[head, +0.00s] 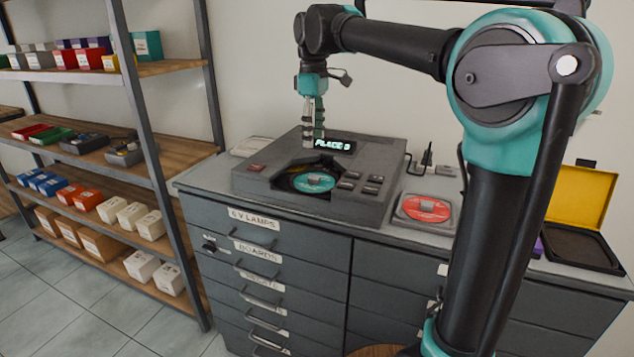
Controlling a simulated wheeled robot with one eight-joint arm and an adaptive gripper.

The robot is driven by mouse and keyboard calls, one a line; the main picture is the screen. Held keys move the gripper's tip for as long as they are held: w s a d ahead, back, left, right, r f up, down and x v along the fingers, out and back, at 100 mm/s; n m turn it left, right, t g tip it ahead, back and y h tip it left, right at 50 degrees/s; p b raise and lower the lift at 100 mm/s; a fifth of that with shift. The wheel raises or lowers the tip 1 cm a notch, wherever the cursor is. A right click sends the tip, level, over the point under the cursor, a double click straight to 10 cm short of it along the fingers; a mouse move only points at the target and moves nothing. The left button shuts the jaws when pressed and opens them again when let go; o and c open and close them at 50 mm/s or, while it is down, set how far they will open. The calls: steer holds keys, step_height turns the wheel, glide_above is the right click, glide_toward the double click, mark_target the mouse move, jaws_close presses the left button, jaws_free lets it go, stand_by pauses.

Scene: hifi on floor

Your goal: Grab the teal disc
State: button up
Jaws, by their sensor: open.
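The teal disc (314,182) lies in the round well of a grey player (262,188) on top of a grey drawer cabinet. A dark ring shows around the disc, and a small block sits at its middle. My gripper (314,143) hangs down from the arm above the back part of the player, behind the disc in the picture. Its fingers are apart and nothing shows between them. A lit display on the player reads roughly "PLACE 3" and is partly beside my gripper's fingers.
A red disc (426,208) lies in a grey tray right of the player. An open yellow case (581,196) with a dark inside stands at the far right, partly behind my arm. Shelves (165,163) with several coloured boxes stand at the left.

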mark_target(314, 177)
steer(key=f, duration=1.1)
steer(key=shift+s+f, duration=0.2)
steer(key=shift+f, duration=0.05)
steer(key=c, duration=1.1)
